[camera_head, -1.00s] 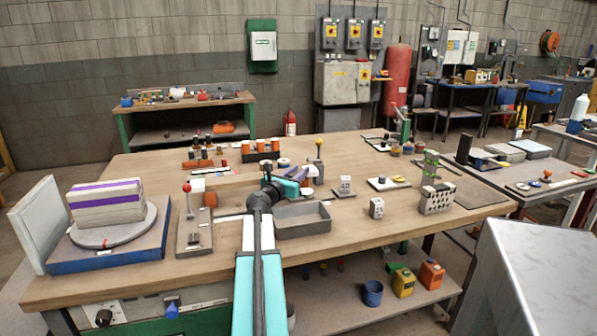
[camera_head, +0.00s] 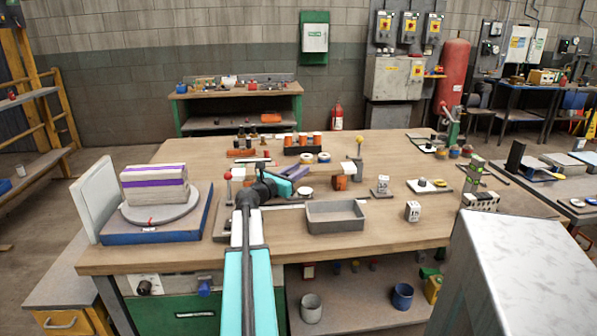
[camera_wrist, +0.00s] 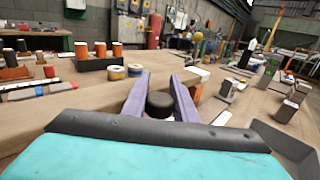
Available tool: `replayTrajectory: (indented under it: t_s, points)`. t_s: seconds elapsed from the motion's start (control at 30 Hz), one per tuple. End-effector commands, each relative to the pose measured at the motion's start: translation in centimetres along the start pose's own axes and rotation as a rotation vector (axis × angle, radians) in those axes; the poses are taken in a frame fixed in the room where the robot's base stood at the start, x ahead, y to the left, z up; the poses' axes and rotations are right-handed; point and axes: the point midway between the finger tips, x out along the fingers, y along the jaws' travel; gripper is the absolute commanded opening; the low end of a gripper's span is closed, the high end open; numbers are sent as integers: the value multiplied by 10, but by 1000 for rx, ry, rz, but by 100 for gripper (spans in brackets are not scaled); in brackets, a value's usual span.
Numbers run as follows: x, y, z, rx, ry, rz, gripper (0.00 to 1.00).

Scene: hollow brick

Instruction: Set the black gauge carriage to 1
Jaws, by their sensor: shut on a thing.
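My gripper (camera_head: 296,173) reaches over the workbench in the head view, pointing away and to the right. In the wrist view its two purple fingers (camera_wrist: 160,82) stand on either side of a black round knob (camera_wrist: 160,104) with a white part beneath it. The gripper is shut on this knob, which appears to be the black gauge carriage. In the head view my gripper hides it. A long pale strip (camera_head: 285,207) lies on the bench just below my gripper. No scale marks or the figure 1 can be read.
A grey tray (camera_head: 336,224) stands right of my arm. A red-knobbed lever (camera_head: 228,177) is to the left, beside a turntable with a block (camera_head: 155,187). An orange block (camera_head: 340,183) and orange cylinders (camera_head: 303,138) stand beyond. A pale metal box (camera_head: 520,270) fills the lower right.

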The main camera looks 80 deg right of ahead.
Motion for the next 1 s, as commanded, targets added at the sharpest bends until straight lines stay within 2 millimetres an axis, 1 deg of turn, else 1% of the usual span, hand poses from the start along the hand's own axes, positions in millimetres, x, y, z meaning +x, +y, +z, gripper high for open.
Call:
replayTrajectory:
  t_s: [0.03, 0.1, 0.4, 0.43, 0.5, 0.53, 0.83, 1.0]
  points:
    - [2, -5, -2, 1, 3, -10, 0]
    - [4, -7, -2, 1, 3, -15, 0]
    - [9, -13, -2, 1, 3, -26, 0]
    - [10, -13, -2, 1, 3, -26, 29]
    - [10, -14, -2, 1, 3, -26, 41]
    - [10, -14, -2, 1, 3, -26, 44]
    - [10, -12, -1, 1, 1, -23, 44]
    - [5, -12, 0, 1, 1, -22, 44]
